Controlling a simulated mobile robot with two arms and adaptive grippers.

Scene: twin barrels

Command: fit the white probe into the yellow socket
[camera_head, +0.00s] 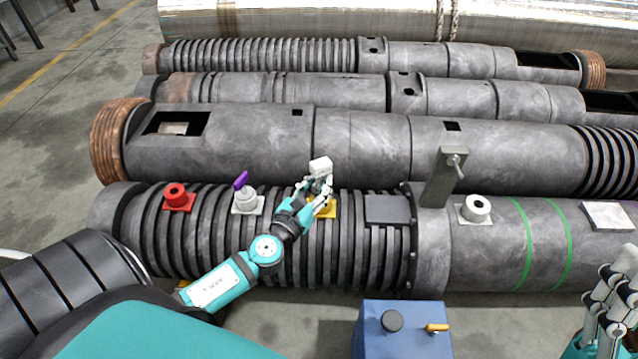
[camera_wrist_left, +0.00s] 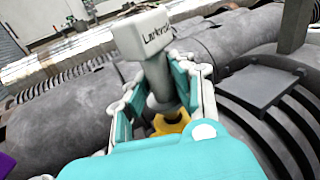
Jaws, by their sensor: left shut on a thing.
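The white probe (camera_head: 320,167) is a pale block-topped piece with lettering on its head, and it also shows large in the left wrist view (camera_wrist_left: 144,32). My left gripper (camera_head: 318,187) is shut on the probe below its head. The yellow socket (camera_head: 328,209) sits on the ribbed front barrel, directly under the gripper and partly hidden by it. In the left wrist view the socket (camera_wrist_left: 172,124) shows below the probe's stem. I cannot tell whether the probe's lower end is inside it.
On the front barrel (camera_head: 385,250) stand a red socket (camera_head: 177,197), a grey socket (camera_head: 246,201) with a purple handle (camera_head: 241,180), a grey post (camera_head: 446,178) and a white socket (camera_head: 477,208). A blue box (camera_head: 402,335) stands in front.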

